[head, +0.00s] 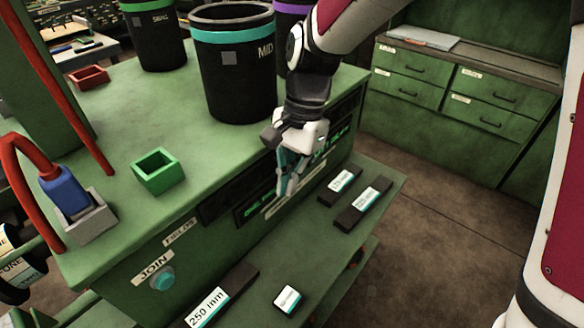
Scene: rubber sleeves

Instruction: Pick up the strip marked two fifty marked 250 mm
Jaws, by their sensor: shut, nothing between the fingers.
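A dark strip (239,278) with a white label reading "250 mm" lies on the green lower shelf at the bottom of the head view, and its near end runs close to the picture's bottom edge. My gripper (283,192) is shut and empty. It hangs pointing down in front of the green bench's front face, up and to the right of the 250 mm strip and clearly apart from it.
Two other dark labelled strips (362,205) (339,187) lie at the shelf's right end. A short labelled block (287,299) lies right of the 250 mm strip. Black bins (233,80), a green open box (157,172) and a blue-handled tool (65,192) stand on the bench.

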